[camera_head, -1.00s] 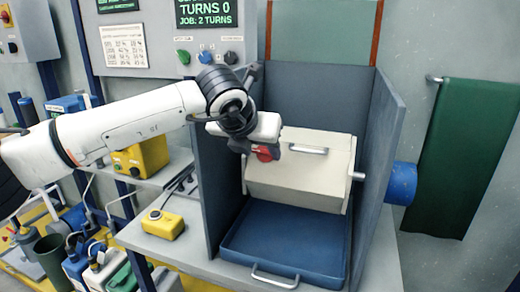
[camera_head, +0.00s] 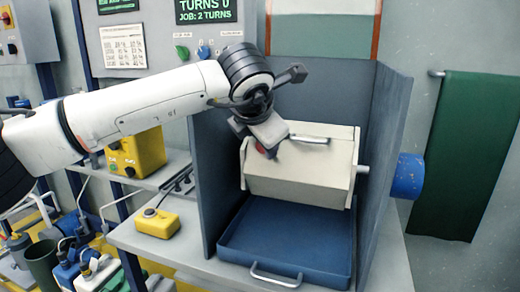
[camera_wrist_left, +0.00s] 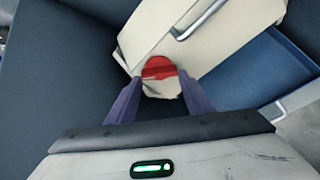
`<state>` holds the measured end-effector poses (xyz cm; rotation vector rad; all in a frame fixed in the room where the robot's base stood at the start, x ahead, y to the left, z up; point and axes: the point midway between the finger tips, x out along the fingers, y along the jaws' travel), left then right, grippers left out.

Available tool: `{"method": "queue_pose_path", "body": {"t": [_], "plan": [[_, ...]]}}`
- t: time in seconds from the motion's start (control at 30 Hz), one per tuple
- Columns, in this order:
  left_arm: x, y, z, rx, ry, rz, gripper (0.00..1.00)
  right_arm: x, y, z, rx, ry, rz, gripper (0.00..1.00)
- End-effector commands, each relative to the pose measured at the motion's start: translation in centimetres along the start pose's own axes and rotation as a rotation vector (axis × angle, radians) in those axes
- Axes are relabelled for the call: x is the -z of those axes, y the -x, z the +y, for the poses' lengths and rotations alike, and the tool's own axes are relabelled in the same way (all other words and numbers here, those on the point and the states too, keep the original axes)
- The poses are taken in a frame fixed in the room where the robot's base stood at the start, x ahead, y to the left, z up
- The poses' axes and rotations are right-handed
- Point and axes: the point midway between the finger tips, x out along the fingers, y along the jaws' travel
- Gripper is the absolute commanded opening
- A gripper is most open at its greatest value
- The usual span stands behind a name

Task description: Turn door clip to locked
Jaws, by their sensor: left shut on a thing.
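The red door clip (camera_head: 260,148) is a small knob at the left front of the cream barrel box (camera_head: 300,180), which has a metal handle on its door. In the head view my left gripper (camera_head: 272,150) reaches down at the clip and partly hides it. In the left wrist view the clip's red round part (camera_wrist_left: 158,67) sits between the fingertips of my left gripper (camera_wrist_left: 158,78), which is shut on it. Whether the clip stands at locked cannot be told. My right gripper is in neither view.
The box hangs between grey side walls (camera_head: 383,150) above a blue tray (camera_head: 285,240) with a handle. A panel above reads TURNS 0, JOB: 2 TURNS. A yellow pendant box (camera_head: 158,222) lies on the bench at left. A green cloth (camera_head: 460,150) hangs at right.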

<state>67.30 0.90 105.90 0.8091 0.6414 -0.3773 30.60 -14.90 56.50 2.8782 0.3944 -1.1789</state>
Motion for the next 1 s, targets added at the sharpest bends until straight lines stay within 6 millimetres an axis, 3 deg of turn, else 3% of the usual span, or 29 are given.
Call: {"method": "queue_pose_path", "body": {"t": [0.4, 1.0], "plan": [[0.1, -0.1, -0.3, -0.106, -0.385, -0.004, 0.24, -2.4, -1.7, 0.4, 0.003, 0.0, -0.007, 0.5], [0.0, 0.0, -0.4, -0.217, -0.802, -0.004, 0.24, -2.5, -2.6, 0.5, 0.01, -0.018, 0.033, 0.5]]}}
